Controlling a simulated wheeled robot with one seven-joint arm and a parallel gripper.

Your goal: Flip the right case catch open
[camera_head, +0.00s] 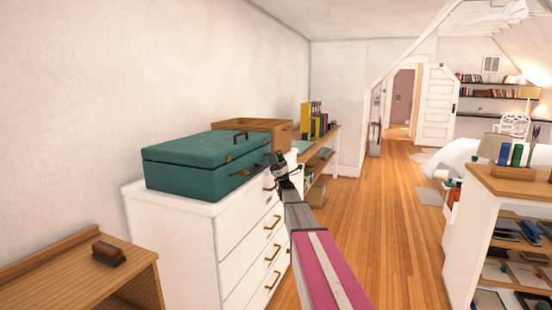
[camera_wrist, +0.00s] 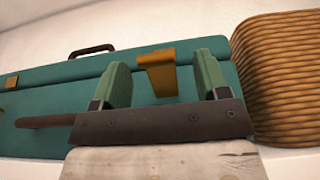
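The teal case (camera_head: 190,168) lies closed on the white dresser, and its front fills the wrist view (camera_wrist: 45,135). The right catch (camera_wrist: 157,72) is a brass tab across the lid seam, in the wrist view. My gripper (camera_wrist: 164,82) is open, with one green finger on each side of this catch and visible gaps between. The left catch (camera_wrist: 11,81) shows at the left edge. A dark handle (camera_wrist: 92,51) stands above the lid. In the head view my gripper (camera_head: 277,163) is at the case's right front end and hides part of it.
The white dresser (camera_head: 175,235) carries the case. A wooden box (camera_head: 268,126) stands behind the case, and a ridged tan surface (camera_wrist: 280,80) is close on the right in the wrist view. A wooden stand (camera_head: 50,262) is at the front left. The wooden floor (camera_head: 385,220) is open to the right.

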